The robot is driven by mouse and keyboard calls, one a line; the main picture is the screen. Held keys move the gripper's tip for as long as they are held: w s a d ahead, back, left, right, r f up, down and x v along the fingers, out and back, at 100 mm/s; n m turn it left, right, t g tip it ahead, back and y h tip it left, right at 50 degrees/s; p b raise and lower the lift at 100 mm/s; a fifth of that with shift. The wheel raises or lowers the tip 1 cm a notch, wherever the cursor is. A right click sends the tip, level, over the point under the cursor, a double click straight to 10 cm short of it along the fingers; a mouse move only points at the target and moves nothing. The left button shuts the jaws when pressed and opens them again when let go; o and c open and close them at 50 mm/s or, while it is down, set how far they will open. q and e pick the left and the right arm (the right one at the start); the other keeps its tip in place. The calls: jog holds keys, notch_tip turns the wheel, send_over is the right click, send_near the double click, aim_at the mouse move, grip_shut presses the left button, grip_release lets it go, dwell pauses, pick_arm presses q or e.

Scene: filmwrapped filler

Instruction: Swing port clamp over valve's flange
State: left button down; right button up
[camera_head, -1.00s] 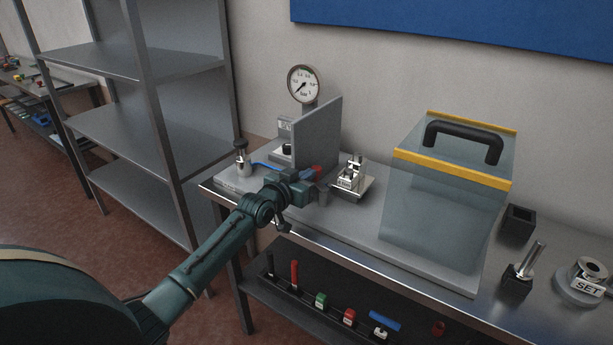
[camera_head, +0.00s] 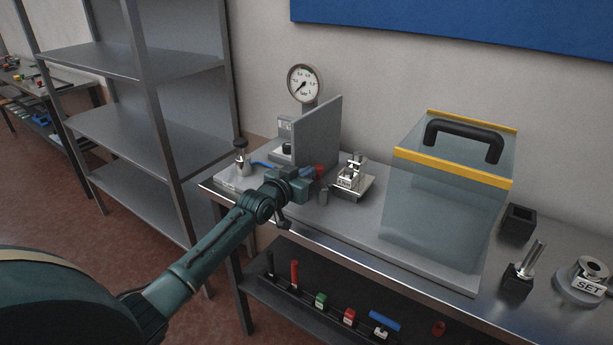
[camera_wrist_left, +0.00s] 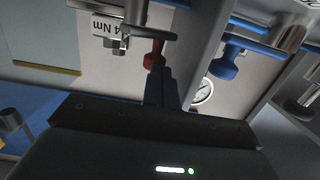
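My left gripper (camera_head: 313,184) is at the front right edge of an upright grey panel (camera_head: 318,135). In the left wrist view its fingers (camera_wrist_left: 162,72) lie close together and look shut. A red knob-like part (camera_wrist_left: 152,58), likely on the port clamp, is right at the fingertips, touching or nearly so; in the head view this red part (camera_head: 319,171) shows just past the gripper. A metal valve-like fitting (camera_head: 350,176) stands on a small plate right of the gripper. The flange cannot be made out clearly. My right gripper is out of view.
A clear box with yellow edges and a black handle (camera_head: 463,140) stands right of the fitting. A pressure gauge (camera_head: 303,84) rises behind the panel. A blue knob (camera_wrist_left: 228,68) is beside the fingers in the wrist view.

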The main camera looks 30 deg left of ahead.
pick_arm(q)
jog(key=shift+w+a+b, duration=0.3)
jog(key=shift+w+b, duration=0.15)
jog(key=shift+w, duration=0.35)
jog(key=shift+w+d, duration=0.1)
jog(key=shift+w, duration=0.6)
pick_arm(e)
jog(key=shift+w+a+r, duration=0.15)
jog(key=shift+w+a, duration=0.1)
jog(key=shift+w, duration=0.2)
jog(key=shift+s+f, duration=0.25)
jog(key=shift+s, duration=0.1)
jog(key=shift+w, duration=0.15)
pick_arm(q)
jog(key=shift+s, duration=0.5)
jog(key=s+r, duration=0.1)
jog(key=s, duration=1.1)
jog(key=shift+a+r+b, duration=0.3)
jog(key=shift+a, duration=0.15)
